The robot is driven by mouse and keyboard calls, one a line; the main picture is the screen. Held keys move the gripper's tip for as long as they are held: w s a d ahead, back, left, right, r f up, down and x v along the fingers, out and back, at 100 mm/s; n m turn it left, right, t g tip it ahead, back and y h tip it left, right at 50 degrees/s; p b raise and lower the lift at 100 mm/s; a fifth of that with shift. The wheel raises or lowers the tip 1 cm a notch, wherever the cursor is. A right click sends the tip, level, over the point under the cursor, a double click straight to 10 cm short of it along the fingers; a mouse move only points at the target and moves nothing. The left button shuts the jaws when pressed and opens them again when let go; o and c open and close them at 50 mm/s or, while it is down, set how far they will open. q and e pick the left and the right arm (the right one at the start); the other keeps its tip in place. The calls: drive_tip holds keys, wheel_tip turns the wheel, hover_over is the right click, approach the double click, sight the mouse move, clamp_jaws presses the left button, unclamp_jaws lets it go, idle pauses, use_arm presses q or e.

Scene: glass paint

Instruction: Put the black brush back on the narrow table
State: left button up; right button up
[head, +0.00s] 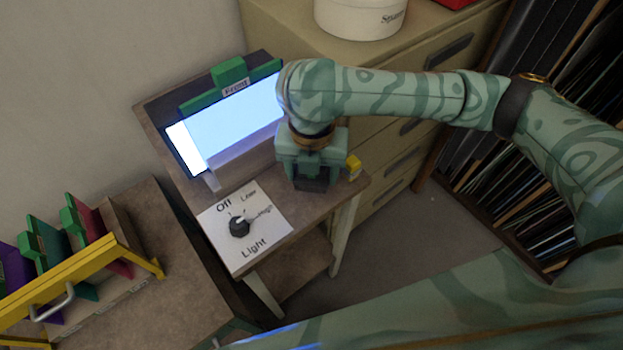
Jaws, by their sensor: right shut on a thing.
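My right gripper (310,182) points down over the right end of the wooden table (285,257) that bears the lit panel. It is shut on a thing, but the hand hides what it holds. I cannot make out the black brush for sure. A small yellow piece (353,163) shows just right of the hand; I cannot tell whether it belongs to the held thing. My left gripper is not in view.
A bright light panel (235,127) with a green "Front" holder (230,73) stands behind. A light knob (240,226) sits on a white plate in front.

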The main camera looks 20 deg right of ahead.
sight(313, 180)
drive_tip(key=f, duration=0.1)
drive_tip(key=f+b, duration=0.2)
drive_tip(key=f, duration=0.1)
drive_tip(key=shift+w+d, duration=0.1)
drive_tip(key=shift+w, duration=0.15)
drive_tip(key=shift+r, duration=0.15)
drive_tip(key=o, duration=1.1)
wheel_tip(313, 180, up, 12)
drive_tip(key=p, duration=0.6)
